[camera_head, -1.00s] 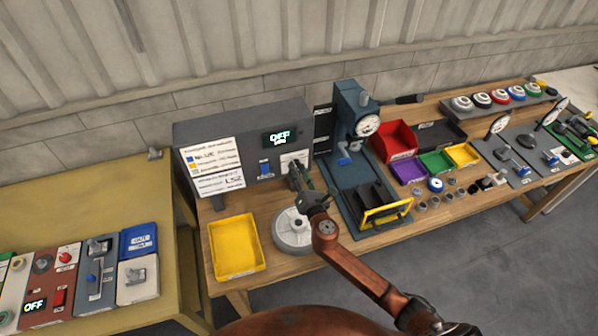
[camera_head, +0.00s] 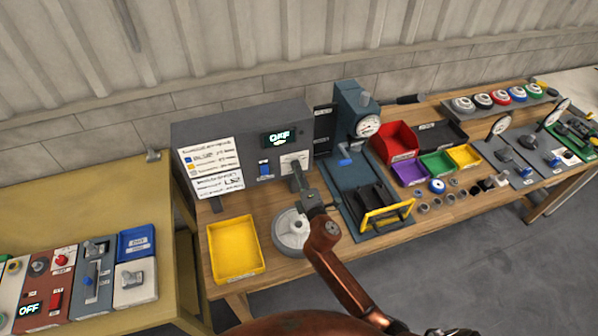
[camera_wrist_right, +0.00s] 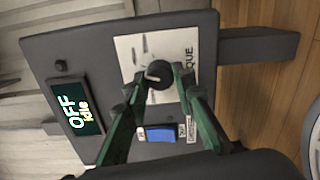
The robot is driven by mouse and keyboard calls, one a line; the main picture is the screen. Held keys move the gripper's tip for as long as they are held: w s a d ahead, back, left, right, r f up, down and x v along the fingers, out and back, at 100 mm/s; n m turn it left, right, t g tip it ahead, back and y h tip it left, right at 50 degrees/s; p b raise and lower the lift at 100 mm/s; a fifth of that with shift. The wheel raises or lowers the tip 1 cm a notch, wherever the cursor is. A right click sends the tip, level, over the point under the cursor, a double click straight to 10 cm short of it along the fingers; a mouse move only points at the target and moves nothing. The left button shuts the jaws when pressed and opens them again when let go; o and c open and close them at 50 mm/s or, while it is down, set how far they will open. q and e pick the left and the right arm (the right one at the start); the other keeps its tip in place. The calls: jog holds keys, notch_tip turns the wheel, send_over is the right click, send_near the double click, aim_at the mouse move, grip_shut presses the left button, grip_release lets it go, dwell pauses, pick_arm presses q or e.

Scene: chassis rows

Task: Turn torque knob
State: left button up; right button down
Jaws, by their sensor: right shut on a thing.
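The torque knob (camera_wrist_right: 159,75) is a round dark knob with a pale pointer line, on a white label plate (camera_wrist_right: 128,50) on the grey control box (camera_wrist_right: 205,28). My right gripper (camera_wrist_right: 160,78) is shut on it, with a green finger on either side. In the head view, my right gripper (camera_head: 297,178) reaches the white plate (camera_head: 288,161) on the box front and hides the knob. The box display (camera_wrist_right: 76,107) reads "OFF" and "Idle". A blue switch (camera_wrist_right: 160,135) sits beside the plate. My left gripper is not in view.
A yellow tray (camera_head: 235,247) and a round pale grey disc (camera_head: 290,234) lie in front of the box. A blue press (camera_head: 352,125) stands close on the right. Colored bins (camera_head: 396,144) lie beyond it. A board of switches (camera_head: 92,275) is at the left.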

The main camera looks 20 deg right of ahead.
jog(key=shift+m, duration=0.6)
jog(key=c, duration=1.6)
grip_release()
jog(key=shift+s, duration=0.1)
jog(key=s, duration=1.2)
jog(key=shift+d, duration=0.2)
